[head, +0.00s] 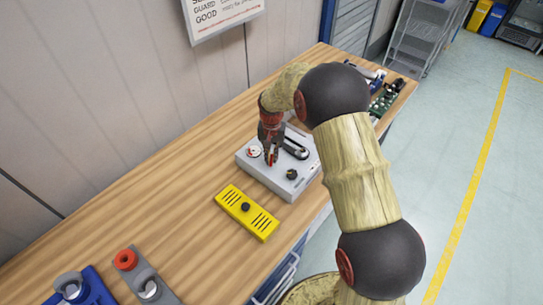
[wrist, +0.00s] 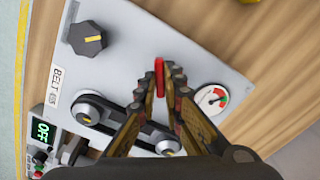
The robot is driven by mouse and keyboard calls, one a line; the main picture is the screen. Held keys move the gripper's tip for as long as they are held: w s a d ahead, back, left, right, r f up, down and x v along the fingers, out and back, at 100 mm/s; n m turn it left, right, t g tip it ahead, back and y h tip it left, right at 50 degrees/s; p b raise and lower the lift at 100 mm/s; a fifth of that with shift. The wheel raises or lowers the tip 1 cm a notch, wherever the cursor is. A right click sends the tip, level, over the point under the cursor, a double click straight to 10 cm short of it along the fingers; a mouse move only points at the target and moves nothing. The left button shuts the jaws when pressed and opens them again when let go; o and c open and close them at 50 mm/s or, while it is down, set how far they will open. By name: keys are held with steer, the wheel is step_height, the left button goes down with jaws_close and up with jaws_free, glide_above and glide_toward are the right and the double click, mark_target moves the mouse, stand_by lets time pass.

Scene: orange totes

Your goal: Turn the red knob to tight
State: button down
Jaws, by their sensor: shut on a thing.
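The red knob (wrist: 159,76) shows as a narrow red bar between my fingertips in the wrist view. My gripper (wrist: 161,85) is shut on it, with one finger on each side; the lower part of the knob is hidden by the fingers. The knob sits on a light grey box (head: 262,181) on the bench. In the head view my gripper (head: 271,157) points down onto the box top. A round dial (wrist: 211,99) with red and green parts lies beside the fingers; its reading is too small to tell. A black belt on pulleys (wrist: 120,119) runs beside the knob, partly behind a finger.
A black knob with a yellow mark (wrist: 87,39) stands on the same box, near a BELT label. A small green display (wrist: 41,130) reads OFF. A yellow plate (head: 246,213) lies in front of the box. Grey and blue parts (head: 92,287) lie at lower left. The wall is behind.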

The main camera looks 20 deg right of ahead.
mark_target(271, 159)
steer(key=m, duration=0.6)
steer(key=shift+m+p, duration=0.3)
steer(key=shift+p, duration=0.1)
stand_by(0.3)
steer(key=c, duration=2)
jaws_free()
steer(key=shift+o, duration=0.4)
step_height(271, 159, up, 12)
